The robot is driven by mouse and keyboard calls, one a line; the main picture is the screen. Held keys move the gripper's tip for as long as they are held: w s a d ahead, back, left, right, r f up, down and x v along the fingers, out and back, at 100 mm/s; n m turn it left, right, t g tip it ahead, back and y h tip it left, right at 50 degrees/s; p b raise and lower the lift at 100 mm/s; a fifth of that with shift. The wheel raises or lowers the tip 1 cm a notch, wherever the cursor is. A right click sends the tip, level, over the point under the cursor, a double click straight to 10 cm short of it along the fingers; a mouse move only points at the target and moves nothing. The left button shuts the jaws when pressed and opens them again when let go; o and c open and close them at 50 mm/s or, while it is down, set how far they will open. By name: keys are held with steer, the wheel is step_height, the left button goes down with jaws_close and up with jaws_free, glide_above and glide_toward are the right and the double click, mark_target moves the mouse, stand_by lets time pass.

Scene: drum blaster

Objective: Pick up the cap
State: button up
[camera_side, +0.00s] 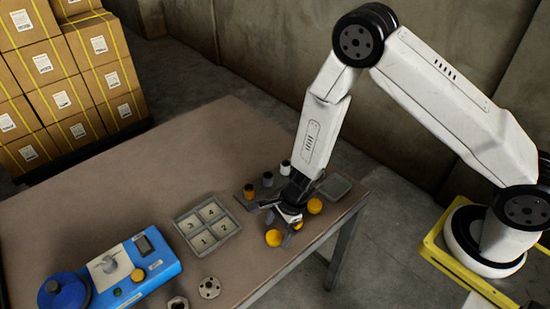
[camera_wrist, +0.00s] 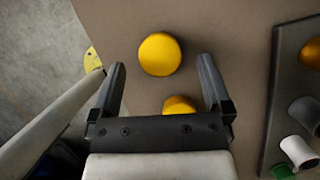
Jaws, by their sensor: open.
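One cap (camera_side: 273,237) is near the table's front edge and another round piece (camera_side: 315,205) is to the right of my gripper (camera_side: 286,216). In the wrist view, one round yellow piece (camera_wrist: 160,54) lies at and just beyond the fingertips. A second yellow piece (camera_wrist: 179,106) shows between the fingers (camera_wrist: 161,66), partly hidden by the gripper body. My gripper is open, points down and holds nothing.
A dark tray (camera_wrist: 285,95) with several small cylinders stands beside the gripper. A numbered four-compartment tray (camera_side: 208,225), a blue device (camera_side: 125,270), a round flange (camera_side: 210,288) and a small grey tray (camera_side: 335,187) are also on the table (camera_side: 130,170). The table's back left is clear.

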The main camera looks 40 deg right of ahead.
mark_target(275, 234)
steer(key=shift+x, duration=0.75)
steer(key=c, duration=1.3)
steer(key=shift+r, duration=0.1)
step_height(275, 234, up, 10)
steer(key=shift+w, duration=0.2)
stand_by(0.5)
